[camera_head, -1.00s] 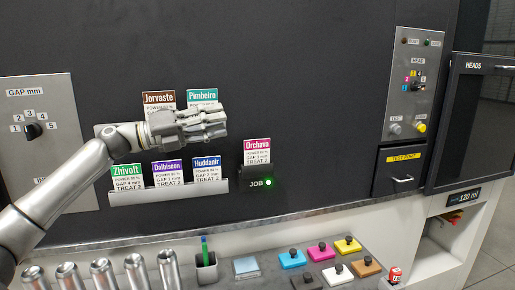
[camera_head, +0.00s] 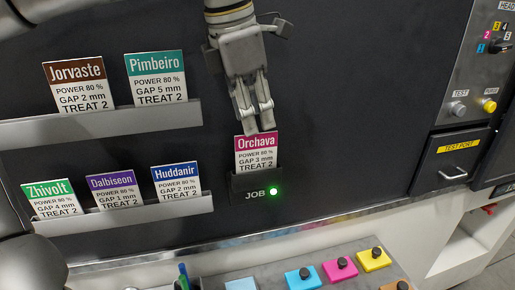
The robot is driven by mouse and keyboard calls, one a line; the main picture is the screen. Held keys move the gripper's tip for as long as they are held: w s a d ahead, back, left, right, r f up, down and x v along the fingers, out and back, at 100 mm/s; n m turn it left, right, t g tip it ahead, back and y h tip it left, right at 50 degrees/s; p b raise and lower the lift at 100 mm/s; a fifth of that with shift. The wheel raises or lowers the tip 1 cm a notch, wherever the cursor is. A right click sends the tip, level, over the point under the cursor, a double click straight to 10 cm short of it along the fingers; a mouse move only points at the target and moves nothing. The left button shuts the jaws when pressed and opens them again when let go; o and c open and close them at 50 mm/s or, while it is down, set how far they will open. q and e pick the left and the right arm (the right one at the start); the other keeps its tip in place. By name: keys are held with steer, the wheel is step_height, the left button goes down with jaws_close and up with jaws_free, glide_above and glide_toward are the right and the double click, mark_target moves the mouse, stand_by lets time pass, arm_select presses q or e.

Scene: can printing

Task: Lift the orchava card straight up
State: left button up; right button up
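The Orchava card (camera_head: 256,153) has a magenta header and stands upright in the small dark JOB holder (camera_head: 248,190), its lower edge hidden in the slot. My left gripper (camera_head: 257,126) comes down from the top with its fingers pointing at the card. Its two fingertips are a small gap apart, right at the card's top edge. I cannot tell whether they touch the card. My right gripper is not in view.
Jorvaste (camera_head: 80,84) and Pimbeiro (camera_head: 156,79) cards stand in the upper rack (camera_head: 100,127). Zhivolt, Dalbiseon and Huddanir (camera_head: 176,182) cards stand in the lower rack. A green light (camera_head: 273,190) glows on the JOB holder. Coloured blocks (camera_head: 303,278) lie on the counter below.

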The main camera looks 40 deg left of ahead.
mark_target(263, 154)
arm_select(q)
steer(key=p+x, duration=0.1)
steer(key=x, duration=0.3)
steer(key=shift+s+d+f, duration=0.1)
steer(key=shift+f, duration=0.3)
steer(key=p+x, duration=0.2)
steer(key=x, duration=0.2)
steer(key=shift+f, duration=0.35)
steer(key=shift+c, duration=0.5)
steer(key=shift+r, duration=0.1)
jaws_close()
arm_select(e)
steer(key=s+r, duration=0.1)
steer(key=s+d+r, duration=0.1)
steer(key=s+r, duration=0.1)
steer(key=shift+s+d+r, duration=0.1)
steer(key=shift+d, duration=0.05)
arm_select(q)
steer(key=shift+d+r, duration=0.1)
